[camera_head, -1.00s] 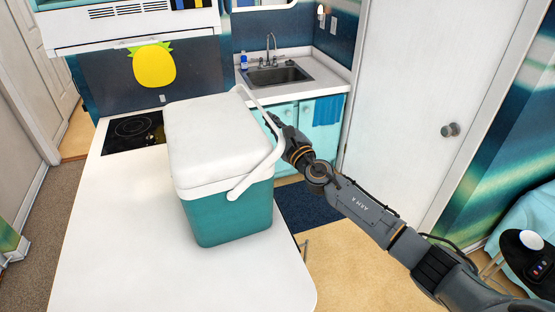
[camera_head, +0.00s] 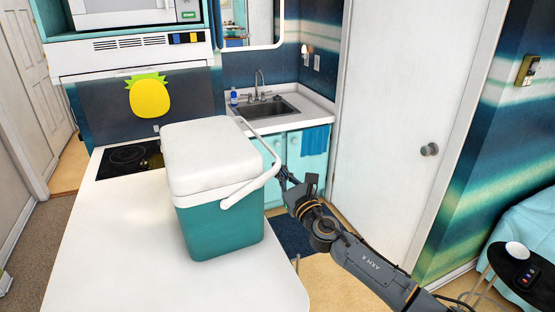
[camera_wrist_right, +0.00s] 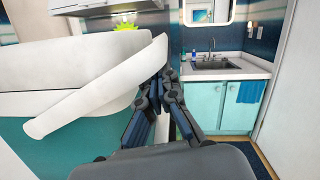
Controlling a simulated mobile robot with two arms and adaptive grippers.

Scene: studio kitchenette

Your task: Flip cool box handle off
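The cool box (camera_head: 222,228) stands upright on the white counter, with a teal body and a closed white lid (camera_head: 210,155). Its white handle (camera_head: 262,179) is swung down to the right side of the lid and sticks out as a loop. It crosses the right wrist view as a broad white band (camera_wrist_right: 95,92). My right gripper (camera_head: 283,175) is just right of the handle's outer bend. In the right wrist view its dark fingers (camera_wrist_right: 164,76) converge with tips together, close by the handle's end, with nothing seen between them. Contact with the handle is unclear. My left gripper is out of view.
The white counter (camera_head: 120,250) is bare in front and left of the box. A cooktop (camera_head: 130,158) lies behind it. A sink (camera_head: 268,106) over teal cabinets stands at the back. A white door (camera_head: 390,120) and a small black table (camera_head: 520,272) are on the right.

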